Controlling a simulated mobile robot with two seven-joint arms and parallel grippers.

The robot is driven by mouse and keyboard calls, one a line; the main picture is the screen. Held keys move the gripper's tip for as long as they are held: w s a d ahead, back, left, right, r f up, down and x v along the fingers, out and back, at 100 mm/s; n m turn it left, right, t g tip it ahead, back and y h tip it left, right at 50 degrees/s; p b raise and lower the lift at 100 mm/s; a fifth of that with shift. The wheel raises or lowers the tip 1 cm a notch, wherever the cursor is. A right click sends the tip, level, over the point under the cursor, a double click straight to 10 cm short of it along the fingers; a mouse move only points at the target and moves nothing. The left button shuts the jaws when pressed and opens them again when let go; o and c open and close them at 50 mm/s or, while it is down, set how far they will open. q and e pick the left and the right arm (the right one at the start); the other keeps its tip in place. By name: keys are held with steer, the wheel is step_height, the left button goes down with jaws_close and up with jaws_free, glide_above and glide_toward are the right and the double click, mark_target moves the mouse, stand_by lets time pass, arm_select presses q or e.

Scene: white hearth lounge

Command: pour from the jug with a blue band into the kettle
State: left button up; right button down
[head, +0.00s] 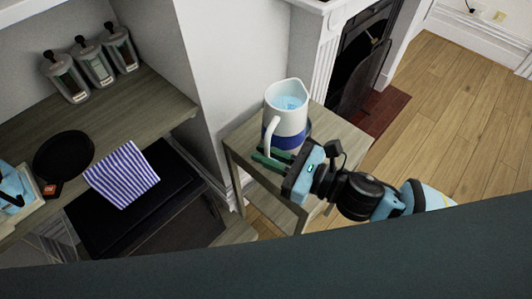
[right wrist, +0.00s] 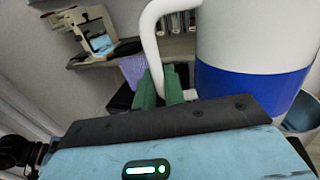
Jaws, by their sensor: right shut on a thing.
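The white jug with a blue band (head: 287,118) is at the small wooden table in the head view, its mouth up and pale blue contents showing. My right gripper (head: 268,158) is shut on the jug's handle from the front. In the right wrist view the green fingers (right wrist: 160,88) are at the white handle (right wrist: 152,45), and the jug (right wrist: 252,75) fills the right side. I cannot tell whether the jug's base touches the tabletop. No kettle is clearly seen. A pale rounded thing (right wrist: 303,113) shows partly behind the jug; I cannot tell what it is. My left gripper is not in view.
The small table (head: 240,140) stands beside a white fireplace (head: 306,60). A wooden counter (head: 130,105) at left bears several canisters (head: 94,65), a black round pan (head: 64,155) and a striped cloth (head: 122,175). The wooden floor (head: 470,100) at right is clear.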

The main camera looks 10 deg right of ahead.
steer(key=shift+a+r+n+g, duration=0.1)
steer(key=shift+r+n+g, duration=0.05)
steer(key=shift+n+g, duration=0.15)
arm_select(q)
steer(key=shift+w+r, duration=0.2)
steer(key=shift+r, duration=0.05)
arm_select(e)
steer(key=shift+r, duration=0.3)
